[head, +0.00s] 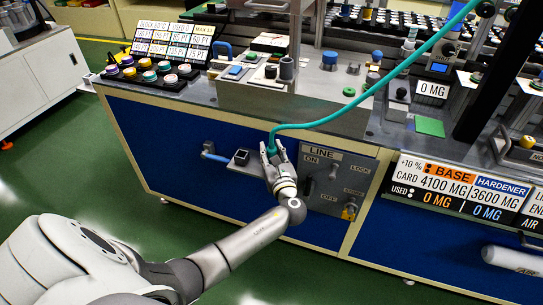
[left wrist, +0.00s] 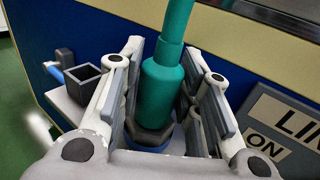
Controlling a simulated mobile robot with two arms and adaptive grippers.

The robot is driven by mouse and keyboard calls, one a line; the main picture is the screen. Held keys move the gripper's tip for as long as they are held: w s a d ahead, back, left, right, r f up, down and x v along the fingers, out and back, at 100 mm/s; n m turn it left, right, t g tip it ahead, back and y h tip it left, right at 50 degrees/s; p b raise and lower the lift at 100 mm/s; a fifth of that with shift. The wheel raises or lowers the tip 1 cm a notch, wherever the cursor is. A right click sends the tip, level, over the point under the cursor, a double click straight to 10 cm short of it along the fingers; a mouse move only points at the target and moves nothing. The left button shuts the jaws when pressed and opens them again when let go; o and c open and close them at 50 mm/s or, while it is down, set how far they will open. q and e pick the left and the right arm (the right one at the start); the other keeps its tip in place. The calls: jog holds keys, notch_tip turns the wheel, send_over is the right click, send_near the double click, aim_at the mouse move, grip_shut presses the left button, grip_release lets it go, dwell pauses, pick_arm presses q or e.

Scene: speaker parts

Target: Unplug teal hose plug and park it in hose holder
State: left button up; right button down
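The teal hose plug (left wrist: 163,95) stands upright in the left wrist view, with a dark hex collar and a blue ring at its base. The teal hose (head: 330,119) runs from it up to the right in the head view. My left gripper (head: 272,152) is around the plug, one finger on each side, with narrow gaps visible between pads and plug; it looks open. A black square open-topped socket, apparently the hose holder (head: 241,157), is empty on a grey shelf left of the gripper; it also shows in the left wrist view (left wrist: 84,84). My right gripper is not in view.
The LINE panel (head: 322,180) with its switches is just right of the gripper. A blue handle (head: 213,153) sticks out left of the holder. The crowded worktop (head: 203,92) is above. The green floor in front of the blue cabinet is clear.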

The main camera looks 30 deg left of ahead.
aim_at(272, 146)
pick_arm(q)
jog(key=c, duration=0.5)
jog(key=shift+r, duration=0.45)
notch_tip(272, 146, up, 2)
jog(key=shift+r+p, duration=0.2)
jog(key=shift+p, duration=0.1)
jog(key=s+d+r+p, duration=0.2)
jog(key=s+d+r, duration=0.4)
jog(key=s+r, duration=0.3)
jog(key=s, duration=0.3)
jog(key=shift+s+d+r, duration=0.15)
jog(key=shift+d+r, duration=0.2)
jog(key=shift+d, duration=0.05)
jog(key=shift+r, duration=0.1)
